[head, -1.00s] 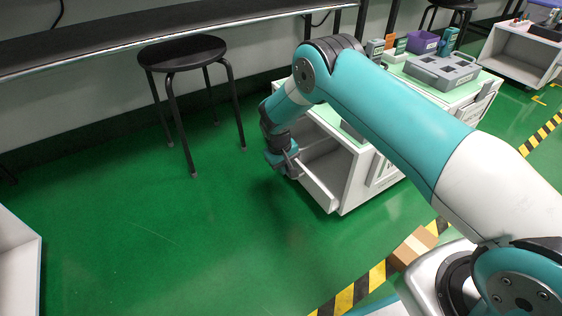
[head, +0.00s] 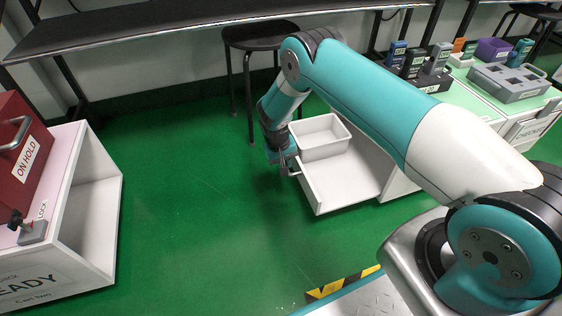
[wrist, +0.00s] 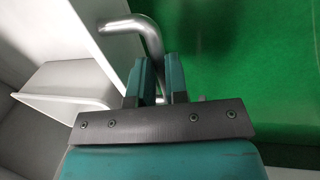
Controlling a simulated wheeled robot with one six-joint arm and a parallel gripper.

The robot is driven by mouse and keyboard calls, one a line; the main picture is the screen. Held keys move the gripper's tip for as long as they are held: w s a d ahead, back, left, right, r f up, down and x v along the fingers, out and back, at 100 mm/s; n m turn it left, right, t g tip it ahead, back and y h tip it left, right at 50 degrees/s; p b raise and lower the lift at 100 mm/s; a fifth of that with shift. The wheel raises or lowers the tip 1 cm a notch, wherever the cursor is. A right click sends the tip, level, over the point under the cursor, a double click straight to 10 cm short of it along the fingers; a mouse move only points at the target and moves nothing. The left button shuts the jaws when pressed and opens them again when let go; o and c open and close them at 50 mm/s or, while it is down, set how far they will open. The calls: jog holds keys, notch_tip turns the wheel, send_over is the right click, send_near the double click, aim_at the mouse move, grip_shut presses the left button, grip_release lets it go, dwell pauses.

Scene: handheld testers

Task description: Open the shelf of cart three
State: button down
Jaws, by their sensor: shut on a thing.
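The white pull-out shelf (head: 345,182) stands well out from the white cart (head: 398,182) on the right of the head view. A white open bin (head: 322,153) sits on it. My gripper (head: 288,163) is at the shelf's front edge, shut on its grey metal handle. In the wrist view my gripper's fingers (wrist: 158,82) are around one end of the bent handle bar (wrist: 149,38), beside the white shelf front (wrist: 108,42). Part of the cart is hidden behind my arm, and I cannot read its number.
Another white cart (head: 95,190) with a red "ON HOLD" box (head: 22,145) stands at the left. A black stool (head: 258,38) and a long bench (head: 180,28) are behind. Green floor (head: 205,220) between the carts is clear. Testers (head: 430,68) stand on the right cart.

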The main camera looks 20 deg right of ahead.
jog(key=shift+s+a, duration=0.1)
jog(key=shift+a, duration=0.1)
jog(key=c, duration=1.1)
grip_release()
jog(key=a+r+p, duration=0.1)
jog(key=r+p, duration=0.1)
jog(key=r, duration=0.3)
jog(key=a+r+p, duration=0.1)
jog(key=r+p, duration=0.2)
jog(key=r, duration=0.3)
jog(key=a+r+p, duration=0.1)
jog(key=r+p, duration=0.2)
jog(key=r, duration=0.3)
jog(key=shift+w+a, duration=0.1)
jog(key=shift+w, duration=0.15)
jog(key=shift+r, duration=0.1)
